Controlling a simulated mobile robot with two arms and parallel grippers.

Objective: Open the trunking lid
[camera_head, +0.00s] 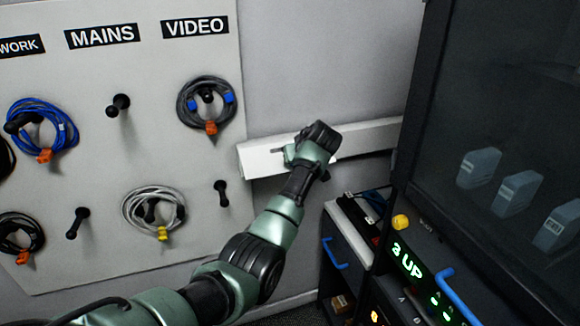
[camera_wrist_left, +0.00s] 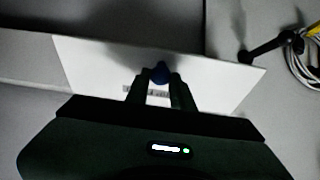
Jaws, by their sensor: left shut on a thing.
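The white trunking (camera_head: 372,137) runs along the grey wall behind my left arm. Its lid (camera_head: 262,160) is the brighter white panel at the left end; the lid also fills the middle of the left wrist view (camera_wrist_left: 90,70). My wrist hides part of the lid in the head view. I cannot tell how far the lid is turned. My right gripper is out of view.
A pegboard (camera_head: 100,180) with coiled cables and black pegs stands left of the trunking. A dark rack (camera_head: 480,120) with a blue handle (camera_head: 459,297) stands close on the right. A low cabinet (camera_head: 345,250) sits below the trunking.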

